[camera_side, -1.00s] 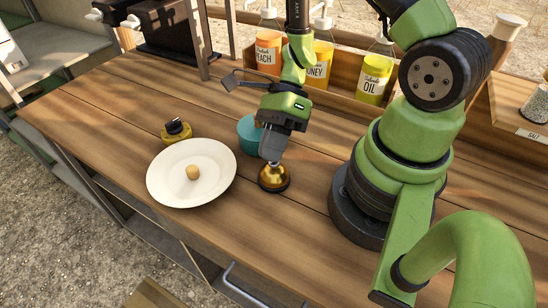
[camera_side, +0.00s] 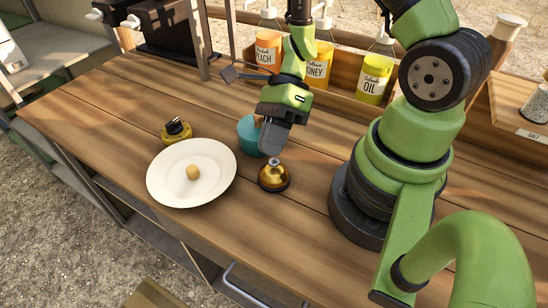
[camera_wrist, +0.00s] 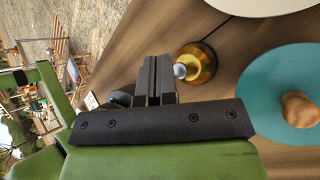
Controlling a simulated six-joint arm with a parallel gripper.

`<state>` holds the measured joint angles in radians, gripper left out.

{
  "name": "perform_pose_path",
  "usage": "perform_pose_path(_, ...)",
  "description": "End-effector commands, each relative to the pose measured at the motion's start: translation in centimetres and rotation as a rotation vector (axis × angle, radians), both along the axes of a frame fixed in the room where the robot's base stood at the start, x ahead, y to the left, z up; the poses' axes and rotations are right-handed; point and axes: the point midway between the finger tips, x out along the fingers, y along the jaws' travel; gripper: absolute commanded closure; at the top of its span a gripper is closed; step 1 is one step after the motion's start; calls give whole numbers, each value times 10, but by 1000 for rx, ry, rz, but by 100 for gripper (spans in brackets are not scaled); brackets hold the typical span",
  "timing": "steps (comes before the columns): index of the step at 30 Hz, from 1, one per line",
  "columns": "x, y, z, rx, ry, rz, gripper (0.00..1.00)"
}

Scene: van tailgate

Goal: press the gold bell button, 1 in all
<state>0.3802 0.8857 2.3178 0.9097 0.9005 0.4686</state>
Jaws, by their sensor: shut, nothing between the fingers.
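The gold bell (camera_side: 274,178) stands upright on the wooden counter, with a small silver button on top. In the side view my gripper (camera_side: 270,152) is just above the bell's top, pointing down, its fingers shut with nothing between them. The button shows clear below the fingertips, and the gap looks small. In the wrist view the bell (camera_wrist: 200,62) lies to the right of my closed fingertips (camera_wrist: 155,62). Its silver button is right beside them there, and it is hard to tell whether they touch.
A white plate (camera_side: 165,188) with a small round tan item lies left of the bell. A yellow-and-black object (camera_side: 176,133) stands behind the plate. Bottles in a wooden rack line the back. The front counter is clear.

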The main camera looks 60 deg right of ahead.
Motion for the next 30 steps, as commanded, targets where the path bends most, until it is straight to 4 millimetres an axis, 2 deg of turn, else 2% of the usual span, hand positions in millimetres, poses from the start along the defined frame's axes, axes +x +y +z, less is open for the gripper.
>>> perform_pose_path(10,0,0,3,0,-1,-1,100)
perform_pose_path(24,1,0,46,0,-3,0,100)
perform_pose_path(30,0,0,51,1,1,0,100)
